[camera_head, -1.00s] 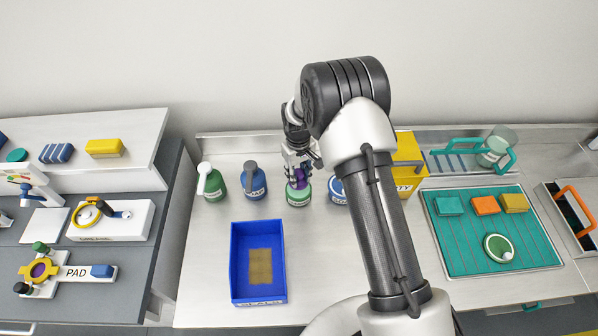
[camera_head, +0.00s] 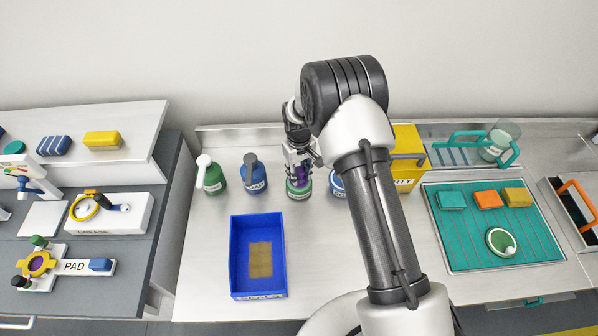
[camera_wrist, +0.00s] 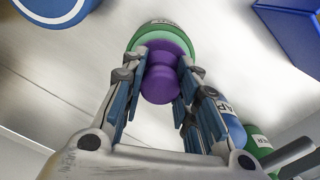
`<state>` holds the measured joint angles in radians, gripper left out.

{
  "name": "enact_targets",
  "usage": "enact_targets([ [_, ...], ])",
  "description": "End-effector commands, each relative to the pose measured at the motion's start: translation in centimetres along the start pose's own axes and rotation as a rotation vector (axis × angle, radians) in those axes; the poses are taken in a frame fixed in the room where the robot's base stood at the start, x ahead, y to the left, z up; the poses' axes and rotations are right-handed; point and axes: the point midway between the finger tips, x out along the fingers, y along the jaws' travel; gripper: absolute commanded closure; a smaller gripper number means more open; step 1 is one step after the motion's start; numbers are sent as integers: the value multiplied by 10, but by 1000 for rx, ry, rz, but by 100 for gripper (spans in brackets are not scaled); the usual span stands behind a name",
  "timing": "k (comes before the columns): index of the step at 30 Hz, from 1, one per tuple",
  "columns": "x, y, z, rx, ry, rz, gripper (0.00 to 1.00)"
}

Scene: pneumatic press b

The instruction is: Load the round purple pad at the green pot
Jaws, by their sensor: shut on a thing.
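The round purple pad (camera_wrist: 160,82) has a knobbed, stacked shape in the wrist view. It is between the fingers of my gripper (camera_wrist: 160,66), which is shut on it. The green pot (camera_wrist: 165,35) is directly beyond the pad, with a pale label on its side. The pad overlaps the pot in this view; whether they touch is hard to tell. In the head view my gripper (camera_head: 299,170) points down over the green pot (camera_head: 298,191), which stands upright on the pale worktop. The fingers largely hide the pad there.
A blue pot (camera_head: 337,187) stands close on the right, partly behind my arm. A blue bottle (camera_head: 254,174) and a green bottle (camera_head: 211,176) stand left. A blue tray (camera_head: 239,270) lies in front. A PAD fixture (camera_head: 73,266) is on the left bench.

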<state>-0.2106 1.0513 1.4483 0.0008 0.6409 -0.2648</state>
Motion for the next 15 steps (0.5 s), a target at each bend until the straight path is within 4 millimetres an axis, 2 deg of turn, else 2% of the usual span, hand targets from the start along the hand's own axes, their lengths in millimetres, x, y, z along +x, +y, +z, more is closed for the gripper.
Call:
enact_targets([
  [15, 6, 0, 0, 0, 0, 0, 91],
])
